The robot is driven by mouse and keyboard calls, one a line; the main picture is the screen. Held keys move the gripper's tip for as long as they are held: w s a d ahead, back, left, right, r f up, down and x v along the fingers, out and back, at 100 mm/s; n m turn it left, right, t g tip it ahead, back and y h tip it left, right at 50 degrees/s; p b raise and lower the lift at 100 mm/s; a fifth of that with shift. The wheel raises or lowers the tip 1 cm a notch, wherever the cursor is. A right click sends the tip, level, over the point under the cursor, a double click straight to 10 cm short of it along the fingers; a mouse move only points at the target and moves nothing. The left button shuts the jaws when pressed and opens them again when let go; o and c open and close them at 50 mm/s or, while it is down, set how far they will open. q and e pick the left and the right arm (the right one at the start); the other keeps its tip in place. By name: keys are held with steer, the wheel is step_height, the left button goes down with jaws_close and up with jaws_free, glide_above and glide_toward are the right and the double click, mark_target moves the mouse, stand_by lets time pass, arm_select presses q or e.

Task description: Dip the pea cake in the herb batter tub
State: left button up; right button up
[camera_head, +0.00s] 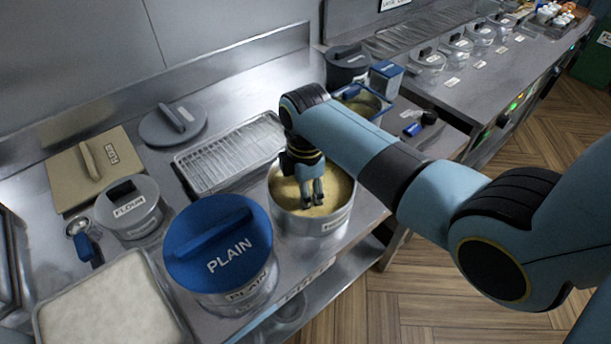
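An open round metal tub (276,217) of yellowish batter (340,190) stands near the counter's front edge. Its front label is too small to read, so I cannot tell whether it is the herb tub. My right gripper (312,200) points down inside this tub, its fingertips at or in the batter. The fingers look close together, but I cannot tell whether they hold anything. No pea cake is visible; one between the fingertips or under the batter would be hidden. My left gripper is out of view.
A PLAIN tub with a blue lid (218,243) stands close at the left. A wire rack tray (230,152) lies behind. A FLOUR tub (130,210), a loose grey lid (172,125), a tan lidded box (90,165) and a pale-filled tray (110,305) crowd the left.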

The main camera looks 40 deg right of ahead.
step_height(320, 180, up, 10)
steer(key=shift+r, duration=0.2)
stand_by(0.8)
steer(key=shift+r, duration=0.15)
stand_by(0.6)
step_height(320, 180, up, 3)
steer(key=shift+f, duration=0.15)
